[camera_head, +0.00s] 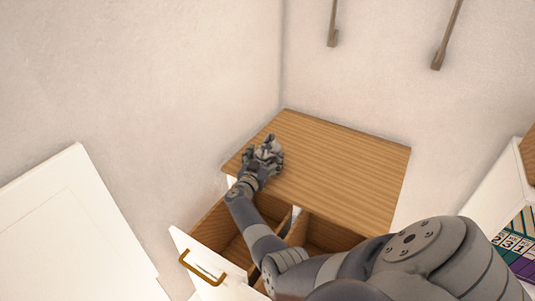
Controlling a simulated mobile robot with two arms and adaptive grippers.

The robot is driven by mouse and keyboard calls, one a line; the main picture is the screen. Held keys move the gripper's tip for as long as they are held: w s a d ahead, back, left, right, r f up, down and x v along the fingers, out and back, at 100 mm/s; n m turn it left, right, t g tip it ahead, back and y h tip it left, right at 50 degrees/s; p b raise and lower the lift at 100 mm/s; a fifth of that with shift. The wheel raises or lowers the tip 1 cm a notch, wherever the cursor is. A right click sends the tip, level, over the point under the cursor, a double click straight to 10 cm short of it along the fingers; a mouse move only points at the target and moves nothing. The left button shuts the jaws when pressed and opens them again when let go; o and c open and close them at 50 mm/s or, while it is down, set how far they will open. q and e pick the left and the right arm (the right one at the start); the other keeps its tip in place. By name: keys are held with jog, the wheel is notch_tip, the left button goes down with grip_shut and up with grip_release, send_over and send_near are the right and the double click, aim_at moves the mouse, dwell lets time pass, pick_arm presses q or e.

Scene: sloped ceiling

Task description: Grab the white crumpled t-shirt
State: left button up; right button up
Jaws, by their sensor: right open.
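I cannot make out a white crumpled t-shirt in the head view. My right gripper (266,146) is at the left corner of a wooden dresser top (335,165), at the end of my right arm, which reaches in from the lower right. It is open, and I see no cloth between its fingers. My arm hides part of the dresser and of the open drawer below it. My left gripper is not in view.
A drawer with a white front (215,262) and a brass handle (200,270) stands open; the visible part of its wooden inside looks empty. A white panel (75,235) is at left. Colourful binders (520,240) stand at right.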

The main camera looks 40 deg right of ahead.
jog(key=shift+w+d+f, duration=0.1)
jog(key=shift+w+d, duration=0.1)
jog(key=shift+d, duration=0.25)
jog(key=c, duration=1.2)
